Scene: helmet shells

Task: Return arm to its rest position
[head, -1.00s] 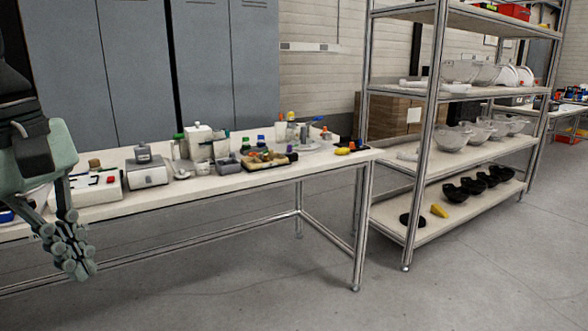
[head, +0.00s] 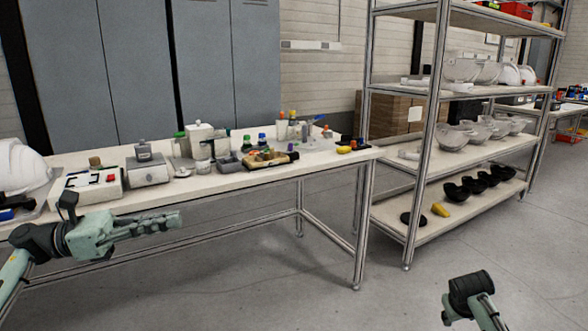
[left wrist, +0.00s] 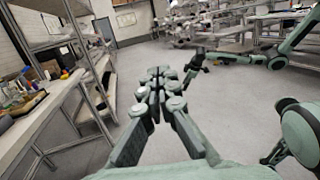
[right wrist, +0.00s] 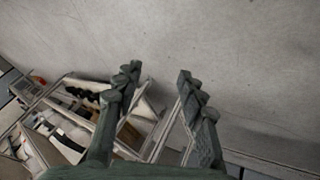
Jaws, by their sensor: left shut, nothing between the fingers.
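My left gripper (head: 176,220) is in front of the long workbench (head: 225,183) in the head view, pointing right. Its fingers are together and empty. In the left wrist view the shut fingers (left wrist: 160,85) point out over open floor, clear of the bench at the left. My right gripper (right wrist: 158,78) shows in the right wrist view with its two fingers wide apart and nothing between them. In the head view only a link of my right arm shows at the bottom right; the right gripper is out of that frame.
A white helmet (head: 22,165) stands at the bench's left end. Boxes, small bottles and a tray of parts (head: 268,158) stand along the bench. A metal shelf rack (head: 428,170) holds clear, grey and black shells at the right. The floor (head: 330,285) in front is free.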

